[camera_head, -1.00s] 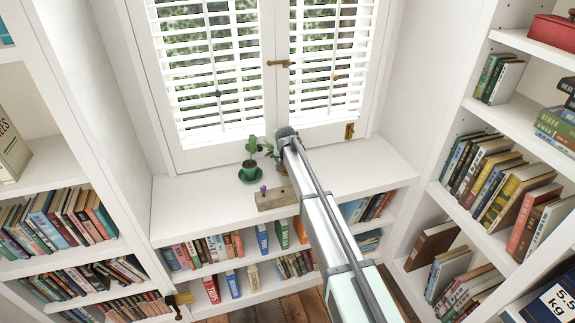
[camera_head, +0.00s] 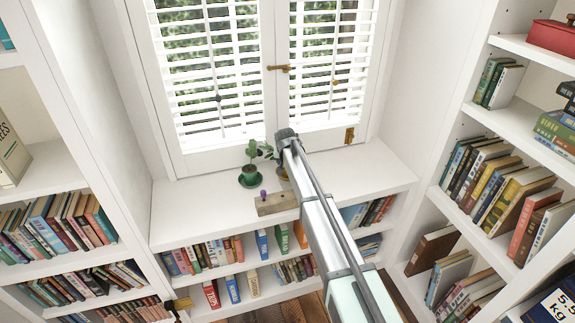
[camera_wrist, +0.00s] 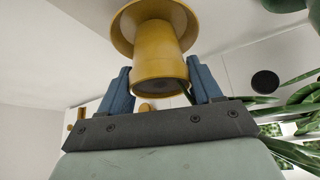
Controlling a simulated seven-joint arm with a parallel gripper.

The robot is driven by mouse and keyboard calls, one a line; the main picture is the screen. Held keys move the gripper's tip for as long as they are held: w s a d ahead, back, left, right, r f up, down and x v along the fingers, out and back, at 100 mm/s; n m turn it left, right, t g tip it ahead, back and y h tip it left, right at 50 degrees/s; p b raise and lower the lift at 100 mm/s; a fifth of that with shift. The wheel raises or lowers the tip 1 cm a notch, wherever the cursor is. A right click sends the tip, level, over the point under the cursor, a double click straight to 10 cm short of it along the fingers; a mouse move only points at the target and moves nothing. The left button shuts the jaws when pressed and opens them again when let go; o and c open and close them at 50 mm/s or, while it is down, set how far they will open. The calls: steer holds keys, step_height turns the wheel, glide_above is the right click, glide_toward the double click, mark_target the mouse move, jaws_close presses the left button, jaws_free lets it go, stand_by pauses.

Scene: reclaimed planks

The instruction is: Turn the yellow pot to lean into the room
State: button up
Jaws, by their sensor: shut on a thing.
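The yellow pot (camera_wrist: 158,58) fills the top middle of the wrist view, with its wide yellow saucer (camera_wrist: 124,28) at the top of the picture. My gripper (camera_wrist: 160,88) has its blue fingers on either side of the pot, shut on it. In the head view, my gripper (camera_head: 287,139) is over the window sill, and my arm hides most of the yellow pot (camera_head: 281,173). Green leaves show just left of my gripper there. The pot's lean cannot be told clearly.
A green pot with a plant (camera_head: 250,178) stands close on the left. A wooden block with a purple thing on it (camera_head: 275,203) lies in front. The window with white blinds (camera_head: 215,80) is behind. The sill (camera_head: 190,205) is bare at left and right.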

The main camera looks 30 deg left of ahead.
step_height(320, 180, up, 12)
steer(key=shift+f, duration=0.15)
stand_by(0.7)
